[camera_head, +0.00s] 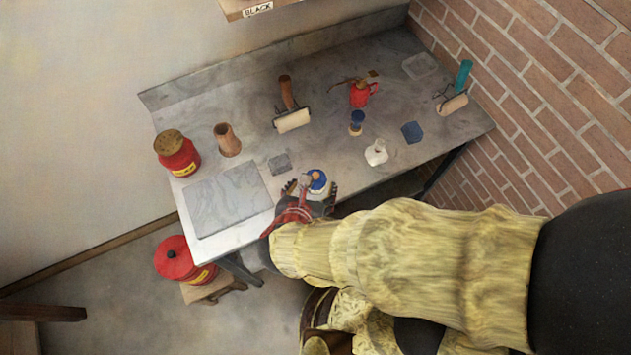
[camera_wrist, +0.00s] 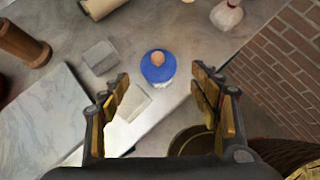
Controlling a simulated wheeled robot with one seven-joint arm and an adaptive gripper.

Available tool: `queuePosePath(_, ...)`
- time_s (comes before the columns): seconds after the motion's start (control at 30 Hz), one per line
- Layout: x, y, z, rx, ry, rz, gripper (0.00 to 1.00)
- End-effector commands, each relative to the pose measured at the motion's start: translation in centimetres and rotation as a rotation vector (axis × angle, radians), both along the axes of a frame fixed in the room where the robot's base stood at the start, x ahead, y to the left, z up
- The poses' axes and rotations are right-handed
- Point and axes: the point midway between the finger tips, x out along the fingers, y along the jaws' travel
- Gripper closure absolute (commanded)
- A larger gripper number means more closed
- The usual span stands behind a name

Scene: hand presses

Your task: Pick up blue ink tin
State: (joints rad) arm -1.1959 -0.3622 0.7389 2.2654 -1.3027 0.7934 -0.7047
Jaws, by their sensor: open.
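The blue ink tin (camera_head: 317,180) stands near the front edge of the grey bench. It is a round blue tin with a tan knob on top and a pale lower side. In the wrist view the tin (camera_wrist: 158,66) lies ahead of my gripper, roughly centred between the fingers and beyond their tips. My gripper (camera_head: 311,190) is open, its fingers spread at the near side of the tin in the head view. In the wrist view my gripper (camera_wrist: 160,86) holds nothing between its fingers. I cannot tell whether a finger touches the tin.
A small grey block (camera_head: 280,164) and a stone slab (camera_head: 228,198) lie left of the tin. A roller (camera_head: 292,121), a white bottle (camera_head: 376,153), a dark blue pad (camera_head: 411,132) and a red can (camera_head: 178,153) stand around. A brick wall (camera_head: 540,90) borders the right.

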Motion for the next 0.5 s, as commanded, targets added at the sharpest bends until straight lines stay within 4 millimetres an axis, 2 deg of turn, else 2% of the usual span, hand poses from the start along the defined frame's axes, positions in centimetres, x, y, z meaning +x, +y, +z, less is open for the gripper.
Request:
queuePosePath(0.33, 2.2, -0.3, -2.5, -0.006, 0.003, 0.001, 0.37)
queuePosePath(0.5, 3.9, -0.3, -4.5, -0.005, 0.002, -0.001, 0.37)
